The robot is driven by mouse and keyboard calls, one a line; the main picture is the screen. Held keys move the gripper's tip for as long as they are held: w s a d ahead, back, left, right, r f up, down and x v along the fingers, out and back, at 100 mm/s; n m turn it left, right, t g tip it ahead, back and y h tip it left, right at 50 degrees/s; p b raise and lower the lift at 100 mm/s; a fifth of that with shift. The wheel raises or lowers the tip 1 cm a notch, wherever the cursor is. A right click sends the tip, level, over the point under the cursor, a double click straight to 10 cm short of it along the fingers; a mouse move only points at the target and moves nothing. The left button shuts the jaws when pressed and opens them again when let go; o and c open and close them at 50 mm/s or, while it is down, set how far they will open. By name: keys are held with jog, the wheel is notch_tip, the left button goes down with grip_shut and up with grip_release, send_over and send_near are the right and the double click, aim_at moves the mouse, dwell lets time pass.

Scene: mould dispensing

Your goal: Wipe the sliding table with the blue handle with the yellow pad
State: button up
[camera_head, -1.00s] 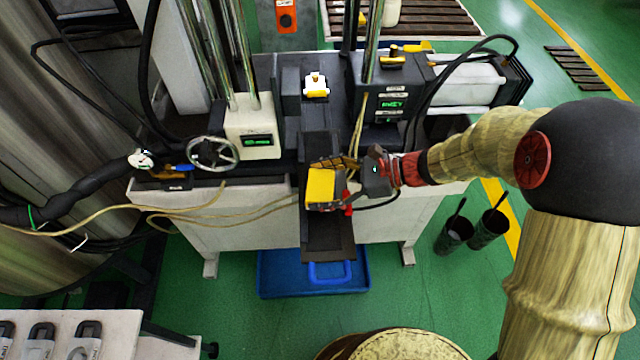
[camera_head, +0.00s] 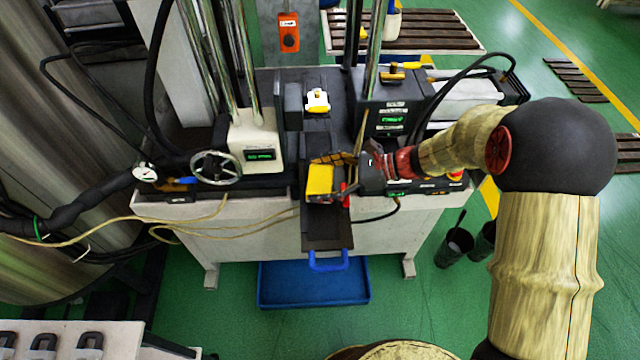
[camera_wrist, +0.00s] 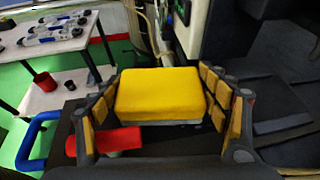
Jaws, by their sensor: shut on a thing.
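The yellow pad (camera_head: 320,178) is held in my gripper (camera_head: 337,172) over the dark sliding table (camera_head: 322,224), near its left side. The sliding table juts towards me from the machine, with a blue handle (camera_head: 329,263) at its front end. In the wrist view my gripper (camera_wrist: 165,118) has a finger on either side of the yellow pad (camera_wrist: 160,92), shut on it. A red part (camera_wrist: 108,140) shows beside the pad. The blue handle (camera_wrist: 28,142) is at the left of that view. I cannot tell whether the pad touches the table.
A white latch-like piece (camera_head: 318,101) stands behind the sliding table. Metal columns and a handwheel (camera_head: 216,169) are to the left, a control panel (camera_head: 410,187) right. A blue tray (camera_head: 313,285) lies on the floor below. Cables run across the white front.

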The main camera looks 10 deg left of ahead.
aim_at(321, 213)
jog(key=shift+w+f, duration=0.1)
jog(key=shift+f, duration=0.45)
jog(key=shift+r+p, duration=0.1)
jog(key=shift+p, duration=0.2)
jog(key=shift+s+d+r+p, duration=0.2)
jog(key=shift+s+p, duration=0.25)
jog(key=shift+s, duration=0.6)
jog(key=shift+s+d+r+p, duration=0.15)
jog(key=shift+s+d+p, duration=0.2)
jog(key=shift+s, duration=0.75)
jog(key=shift+s+d+r+p, duration=0.2)
jog(key=shift+s+p, duration=0.3)
jog(key=shift+s, duration=0.55)
notch_tip(321, 213, up, 6)
jog(key=p, duration=0.5)
jog(key=shift+w+r, duration=0.1)
